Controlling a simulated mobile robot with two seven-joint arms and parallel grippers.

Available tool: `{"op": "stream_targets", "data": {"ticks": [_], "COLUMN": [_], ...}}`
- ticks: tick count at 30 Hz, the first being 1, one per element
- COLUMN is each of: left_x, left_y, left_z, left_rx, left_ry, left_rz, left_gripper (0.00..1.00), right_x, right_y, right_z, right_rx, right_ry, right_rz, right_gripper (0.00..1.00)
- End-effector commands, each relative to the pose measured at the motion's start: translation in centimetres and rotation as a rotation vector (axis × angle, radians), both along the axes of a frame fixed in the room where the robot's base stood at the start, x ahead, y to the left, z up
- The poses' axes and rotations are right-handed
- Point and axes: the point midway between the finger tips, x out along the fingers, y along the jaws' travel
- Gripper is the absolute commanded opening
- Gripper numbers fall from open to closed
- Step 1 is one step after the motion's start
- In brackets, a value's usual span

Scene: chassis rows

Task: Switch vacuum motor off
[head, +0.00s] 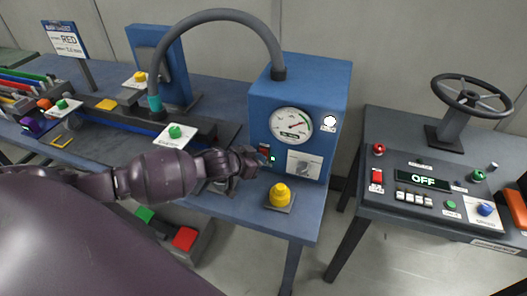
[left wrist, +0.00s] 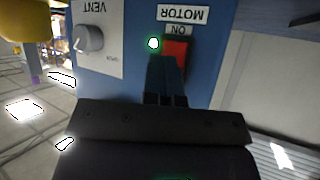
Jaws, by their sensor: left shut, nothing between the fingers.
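The vacuum motor switch is a red rocker (left wrist: 176,48) on the blue vacuum cabinet (head: 335,95). In the left wrist view it is upside down, beside the MOTOR and ON labels, with a lit green-rimmed lamp (left wrist: 153,43) next to it. The lamp also glows green in the head view (head: 273,158). My left gripper (head: 254,162) is shut and empty right in front of the switch. In the left wrist view its fingers (left wrist: 166,75) cover part of the rocker; whether they touch it I cannot tell. My right gripper is not in view.
A VENT knob (head: 304,166) and a round gauge (head: 291,124) are on the same cabinet face. A yellow button (head: 280,195) stands on the table in front. A grey hose (head: 215,14) arches above. A separate console (head: 410,210) reads OFF at right.

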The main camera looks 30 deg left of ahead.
Motion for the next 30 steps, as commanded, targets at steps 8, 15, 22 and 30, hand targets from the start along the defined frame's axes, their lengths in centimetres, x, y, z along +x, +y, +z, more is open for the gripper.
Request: {"op": "stream_targets", "data": {"ticks": [8, 15, 22, 30], "left_x": [-0.01, 0.15, 0.37, 0.6], "left_y": [-0.02, 0.02, 0.07, 0.14], "left_z": [-0.05, -0.01, 0.01, 0.02], "left_rx": [0.0, -0.001, -0.001, 0.0], "left_ry": [0.0, 0.0, 0.001, 0.001], "left_rz": [0.0, 0.0, 0.001, 0.0], "left_gripper": [0.0, 0.0, 0.0, 0.0], "right_x": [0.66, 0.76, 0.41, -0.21], "right_y": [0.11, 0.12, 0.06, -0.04], "right_z": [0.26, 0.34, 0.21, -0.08], "right_rx": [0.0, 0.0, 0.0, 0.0], "right_ry": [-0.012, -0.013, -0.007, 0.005], "right_rz": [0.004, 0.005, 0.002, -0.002], "right_gripper": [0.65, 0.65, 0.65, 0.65]}}
